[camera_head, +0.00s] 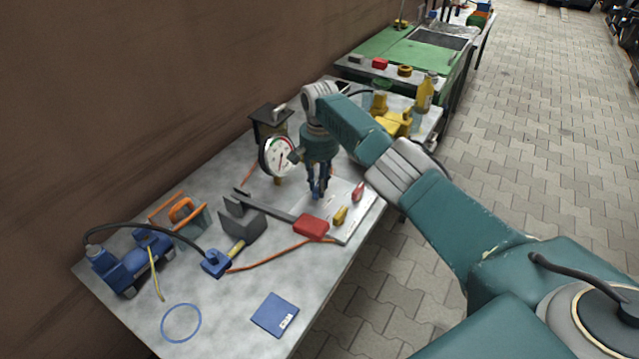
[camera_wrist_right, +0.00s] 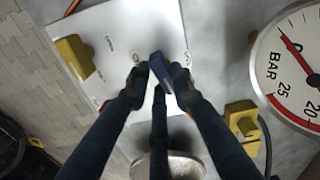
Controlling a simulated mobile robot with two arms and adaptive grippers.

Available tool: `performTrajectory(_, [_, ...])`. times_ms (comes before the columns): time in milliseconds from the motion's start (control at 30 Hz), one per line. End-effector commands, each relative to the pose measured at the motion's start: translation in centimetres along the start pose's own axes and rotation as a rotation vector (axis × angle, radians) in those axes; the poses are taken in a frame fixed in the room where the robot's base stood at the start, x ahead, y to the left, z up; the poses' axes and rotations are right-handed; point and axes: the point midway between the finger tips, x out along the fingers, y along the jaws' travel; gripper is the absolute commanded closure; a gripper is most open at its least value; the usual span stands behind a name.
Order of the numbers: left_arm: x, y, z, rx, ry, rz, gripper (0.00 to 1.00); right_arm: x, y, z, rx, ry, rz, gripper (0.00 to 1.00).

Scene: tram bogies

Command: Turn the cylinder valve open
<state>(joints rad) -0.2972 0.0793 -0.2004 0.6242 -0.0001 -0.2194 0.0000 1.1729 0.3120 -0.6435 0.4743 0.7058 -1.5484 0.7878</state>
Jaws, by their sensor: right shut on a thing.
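My right gripper (camera_head: 318,192) reaches down over the pale plate (camera_head: 350,222) on the grey workbench. In the right wrist view its dark fingers (camera_wrist_right: 158,82) are closed around a small blue piece (camera_wrist_right: 158,66), which looks like a valve handle. The piece stands over the white plate (camera_wrist_right: 120,30), which has small marks too small to read. The fingers hide its lower part and most of it in the head view. No cylinder can be made out clearly. A round white gauge (camera_head: 277,157) with a red scale stands beside the gripper; it also shows in the right wrist view (camera_wrist_right: 290,75), marked BAR. My left gripper is out of view.
A yellow piece (camera_head: 341,215) and red pieces (camera_head: 311,227) (camera_head: 358,191) lie close to the gripper. A blue pump-like device (camera_head: 130,265) with a black hose, a blue booklet (camera_head: 275,315) and a blue ring (camera_head: 181,323) are at the near end. A brown wall borders the bench's left.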

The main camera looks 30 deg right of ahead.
Motion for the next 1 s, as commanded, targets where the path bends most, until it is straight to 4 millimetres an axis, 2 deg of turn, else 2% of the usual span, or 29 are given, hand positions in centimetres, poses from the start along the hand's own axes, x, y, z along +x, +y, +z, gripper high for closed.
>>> performTrajectory(1000, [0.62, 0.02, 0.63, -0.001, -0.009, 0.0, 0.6, -0.14, -0.36, -0.62, -0.958, 0.006, -0.001, 1.0])
